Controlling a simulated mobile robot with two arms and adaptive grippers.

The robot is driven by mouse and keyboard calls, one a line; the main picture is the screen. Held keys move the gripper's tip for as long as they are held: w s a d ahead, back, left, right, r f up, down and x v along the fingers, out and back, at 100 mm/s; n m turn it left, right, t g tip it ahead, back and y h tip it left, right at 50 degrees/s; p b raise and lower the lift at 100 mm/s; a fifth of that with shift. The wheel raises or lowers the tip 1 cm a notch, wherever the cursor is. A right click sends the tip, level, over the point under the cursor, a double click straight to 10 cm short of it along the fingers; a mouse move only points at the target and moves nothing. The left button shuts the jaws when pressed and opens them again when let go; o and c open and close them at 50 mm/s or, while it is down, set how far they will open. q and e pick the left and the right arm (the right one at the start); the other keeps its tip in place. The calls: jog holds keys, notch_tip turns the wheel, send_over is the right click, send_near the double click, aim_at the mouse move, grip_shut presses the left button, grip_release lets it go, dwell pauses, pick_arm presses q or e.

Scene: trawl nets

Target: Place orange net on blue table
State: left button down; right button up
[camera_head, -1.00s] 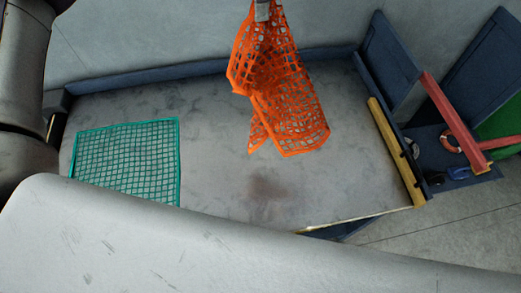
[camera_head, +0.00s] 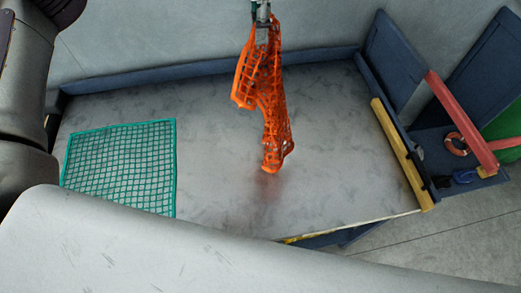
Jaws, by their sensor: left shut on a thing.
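The orange net (camera_head: 266,95) hangs folded and narrow from my left gripper (camera_head: 262,22) at the top middle of the head view. The gripper is shut on the net's upper end; only its lower part shows at the frame edge. The net's lower end hangs over the middle of the table (camera_head: 345,130), which has a worn grey top and blue raised edges. A faint reddish patch lies on the top below the net. I cannot tell whether the net's tip touches it. My right gripper is not in view.
A green net (camera_head: 120,165) lies flat on the table's left part. A yellow bar (camera_head: 397,145) runs along the right edge. Beyond it are a red beam (camera_head: 460,122), a life ring (camera_head: 456,143) and blue panels (camera_head: 392,52). The tabletop right of the orange net is clear.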

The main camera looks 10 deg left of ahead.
pick_arm(q)
jog(key=shift+a, duration=0.15)
jog(key=w+a+m, duration=0.4)
jog(key=a, duration=0.7)
jog(key=w+a+m, duration=0.4)
jog(key=w+a, duration=0.1)
jog(key=a, duration=0.6)
jog(key=s+d+f, duration=0.5)
jog(key=d+f, duration=0.8)
jog(key=s+d+f, duration=0.6)
jog(key=d+f, duration=0.8)
jog(key=s+d+f, duration=0.5)
jog(key=d+f, duration=0.8)
jog(key=d, duration=0.1)
jog(key=shift+s+d+f, duration=0.2)
jog(key=shift+s, duration=0.05)
jog(key=c, duration=0.9)
grip_release()
jog(key=shift+r, duration=0.1)
